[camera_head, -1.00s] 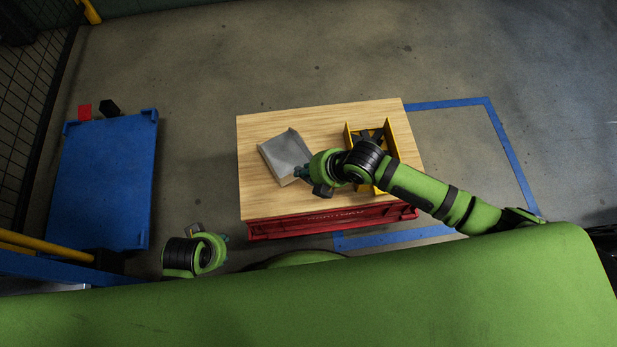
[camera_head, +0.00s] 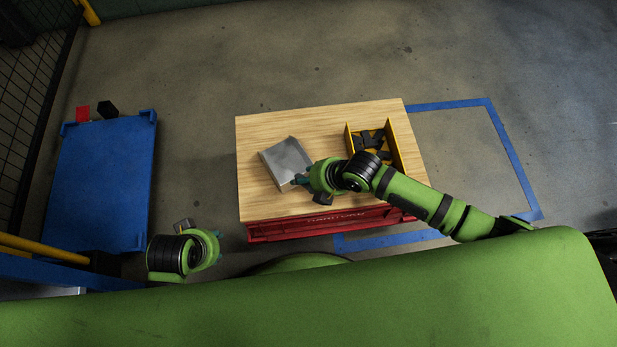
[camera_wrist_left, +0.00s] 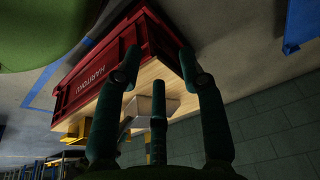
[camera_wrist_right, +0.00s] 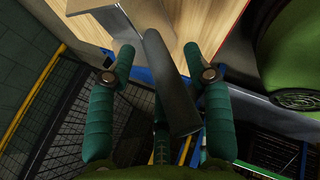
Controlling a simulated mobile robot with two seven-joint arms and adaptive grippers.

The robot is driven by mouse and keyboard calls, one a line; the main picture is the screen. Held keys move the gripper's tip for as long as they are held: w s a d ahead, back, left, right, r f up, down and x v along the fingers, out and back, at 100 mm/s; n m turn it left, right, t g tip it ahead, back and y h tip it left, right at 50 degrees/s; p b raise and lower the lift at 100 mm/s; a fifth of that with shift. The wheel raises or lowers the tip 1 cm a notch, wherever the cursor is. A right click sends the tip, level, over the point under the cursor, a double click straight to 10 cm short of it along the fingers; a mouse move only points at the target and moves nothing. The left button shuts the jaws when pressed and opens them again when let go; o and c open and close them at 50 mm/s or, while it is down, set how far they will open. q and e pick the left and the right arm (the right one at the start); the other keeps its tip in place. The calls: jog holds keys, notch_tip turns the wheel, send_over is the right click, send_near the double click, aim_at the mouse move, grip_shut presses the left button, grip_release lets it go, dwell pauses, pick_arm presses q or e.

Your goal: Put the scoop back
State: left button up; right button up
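The scoop (camera_head: 285,160) is a grey sheet-metal pan on the left part of the wooden table top (camera_head: 255,200). Its dark cylindrical handle (camera_wrist_right: 170,85) slants between the fingers of my right gripper (camera_wrist_right: 158,50) in the right wrist view. Those fingers are spread, with gaps beside the handle, so the gripper looks open around it. In the head view my right gripper (camera_head: 299,181) is at the scoop's lower right edge. My left gripper (camera_head: 217,234) is left of the table, clear of it. In the left wrist view it (camera_wrist_left: 158,65) is open and empty.
A yellow bin (camera_head: 398,148) holding dark parts stands on the table's right side, close to my right arm. The table top lies over a red crate (camera_head: 330,222). A blue platform (camera_head: 100,185) is at left, with red and black blocks behind it. Blue tape marks the floor at right.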

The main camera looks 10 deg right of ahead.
jog(key=shift+r, duration=0.1)
pick_arm(q)
jog(key=s+f+p, duration=0.3)
jog(key=f+p, duration=0.1)
jog(key=f, duration=0.6)
jog(key=shift+g, duration=0.4)
pick_arm(e)
jog(key=v, duration=1.2)
pick_arm(q)
jog(key=shift+a, duration=0.1)
pick_arm(e)
notch_tip(320, 180, down, 9)
jog(key=d+m+h, duration=0.2)
jog(key=d+m, duration=0.1)
jog(key=m, duration=0.9)
pick_arm(q)
jog(key=shift+s, duration=0.1)
pick_arm(e)
jog(key=s+d+f+m+g+h, duration=0.1)
jog(key=s+d+f+m+h, duration=0.2)
jog(key=s+d+f+m, duration=0.3)
jog(key=s+f+m, duration=0.4)
jog(key=s+m, duration=0.1)
jog(key=s, duration=0.1)
jog(key=shift+s+f+g, duration=0.2)
jog(key=shift+s+g, duration=0.05)
jog(key=shift+g, duration=0.15)
